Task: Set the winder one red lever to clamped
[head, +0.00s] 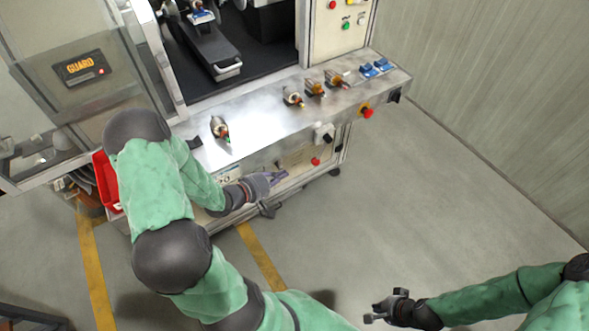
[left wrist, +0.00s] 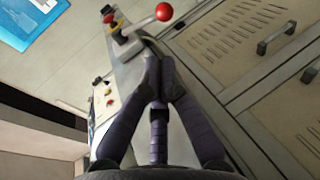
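A lever with a red ball knob (left wrist: 165,11) on a pale metal arm shows at the top of the left wrist view. It appears as the red knob (head: 314,161) on the front panel in the head view. My left gripper (head: 277,177) is in front of that panel, left of the knob and apart from it. Its dark fingers (left wrist: 161,68) point toward the lever, with a narrow gap between the tips and nothing held. My right gripper (head: 381,308) is open and empty, low over the floor. The lever's clamped marking is not readable.
A red bin (head: 105,182) is at the left, partly behind my left arm. The floor at the right is clear.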

